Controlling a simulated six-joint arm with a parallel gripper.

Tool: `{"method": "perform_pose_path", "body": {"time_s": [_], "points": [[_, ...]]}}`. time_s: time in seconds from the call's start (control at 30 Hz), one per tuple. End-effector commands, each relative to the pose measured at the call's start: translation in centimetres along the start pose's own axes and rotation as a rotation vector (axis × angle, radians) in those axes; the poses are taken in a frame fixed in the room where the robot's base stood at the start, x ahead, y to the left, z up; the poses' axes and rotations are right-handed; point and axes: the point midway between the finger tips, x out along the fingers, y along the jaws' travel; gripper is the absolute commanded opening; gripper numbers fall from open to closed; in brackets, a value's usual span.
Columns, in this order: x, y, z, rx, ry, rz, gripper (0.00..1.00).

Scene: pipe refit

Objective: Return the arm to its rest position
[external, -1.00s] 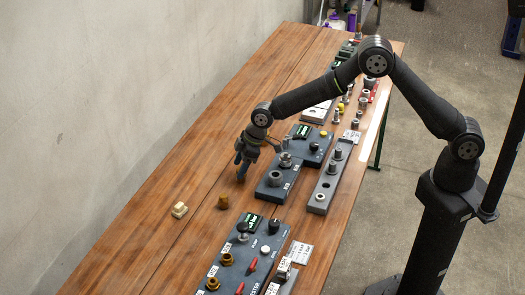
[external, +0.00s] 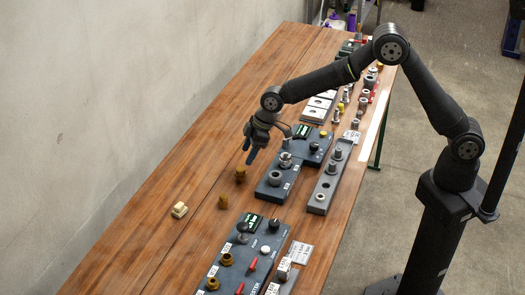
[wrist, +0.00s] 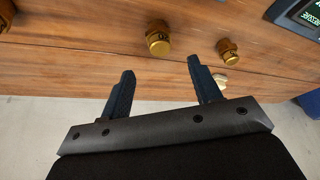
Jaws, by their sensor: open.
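My gripper (external: 252,152) hangs above the wooden bench, a little above and to the right of a brass fitting (external: 240,174) in the external view. In the wrist view its two fingers (wrist: 160,67) are spread, with nothing between them. The same brass fitting appears to be the one beyond the fingertips (wrist: 158,40), apart from them. My arm reaches out over the bench from its column at the right.
A second brass fitting (external: 223,201) and a cream fitting (external: 179,210) stand on the bench. Grey panels with fittings (external: 270,190) and a grey rail (external: 322,190) lie to the right. A near panel (external: 236,262) has knobs and red levers. The left bench is clear.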

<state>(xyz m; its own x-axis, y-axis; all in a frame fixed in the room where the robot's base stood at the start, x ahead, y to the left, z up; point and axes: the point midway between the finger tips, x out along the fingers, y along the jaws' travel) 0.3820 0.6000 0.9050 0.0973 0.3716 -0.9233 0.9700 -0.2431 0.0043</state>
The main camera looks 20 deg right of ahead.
Motion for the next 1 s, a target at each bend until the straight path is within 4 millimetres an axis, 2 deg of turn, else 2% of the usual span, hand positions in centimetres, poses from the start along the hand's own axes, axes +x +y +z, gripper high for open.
{"method": "perform_pose_path", "body": {"time_s": [0.1, 0.43, 0.5, 0.63, 1.0], "points": [[2.4, 0.0, 0.1, 0.000, -0.003, -0.001, 0.57], [8.2, -0.1, 0.2, 0.000, -0.004, -0.002, 0.57], [6.3, 0.0, -0.7, -0.001, 0.005, 0.001, 0.57], [3.8, 0.0, -1.6, -0.002, 0.003, 0.001, 0.57], [-1.5, 4.3, 1.4, 0.002, 0.000, 0.001, 0.57]]}}
